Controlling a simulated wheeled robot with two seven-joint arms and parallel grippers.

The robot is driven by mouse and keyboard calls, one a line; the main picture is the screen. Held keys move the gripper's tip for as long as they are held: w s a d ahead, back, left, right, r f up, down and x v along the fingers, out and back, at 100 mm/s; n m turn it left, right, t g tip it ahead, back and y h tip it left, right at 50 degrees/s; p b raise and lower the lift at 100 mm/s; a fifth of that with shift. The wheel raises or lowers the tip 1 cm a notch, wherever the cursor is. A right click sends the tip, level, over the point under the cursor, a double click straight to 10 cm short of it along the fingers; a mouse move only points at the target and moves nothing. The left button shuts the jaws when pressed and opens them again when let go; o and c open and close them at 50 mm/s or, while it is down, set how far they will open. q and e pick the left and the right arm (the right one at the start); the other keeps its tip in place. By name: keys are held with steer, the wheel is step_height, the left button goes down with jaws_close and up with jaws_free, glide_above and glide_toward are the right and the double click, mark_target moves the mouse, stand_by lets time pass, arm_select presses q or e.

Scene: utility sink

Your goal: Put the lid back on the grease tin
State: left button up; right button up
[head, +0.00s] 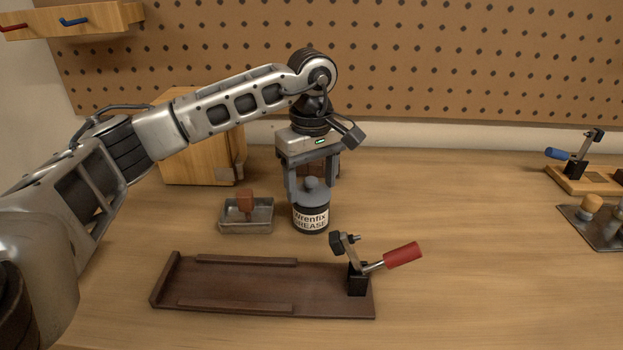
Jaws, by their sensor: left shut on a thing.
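The grease tin (311,219), dark with a white "Wrenfix GREASE" label, stands upright on the wooden bench near the middle of the head view. A grey lid (312,190) with a round knob is at the tin's top. It looks level and over the mouth, but I cannot tell whether it is fully seated. My left gripper (312,180) points down from above, its fingers shut on the lid at the knob. The fingers partly hide the lid. My right gripper is not in view.
A small metal tray (232,226) holding a brown block (245,201) stands left of the tin. A dark wooden board (240,285) with a red-handled clamp (402,255) lies in front. A wooden box (180,150) stands behind.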

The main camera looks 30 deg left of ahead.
arm_select(q)
steer(key=shift+f, duration=0.1)
stand_by(0.7)
steer(key=o, duration=1.2)
steer(key=shift+o, duration=0.2)
steer(key=shift+r+p, duration=2.7)
steer(key=shift+r, duration=0.8)
jaws_close()
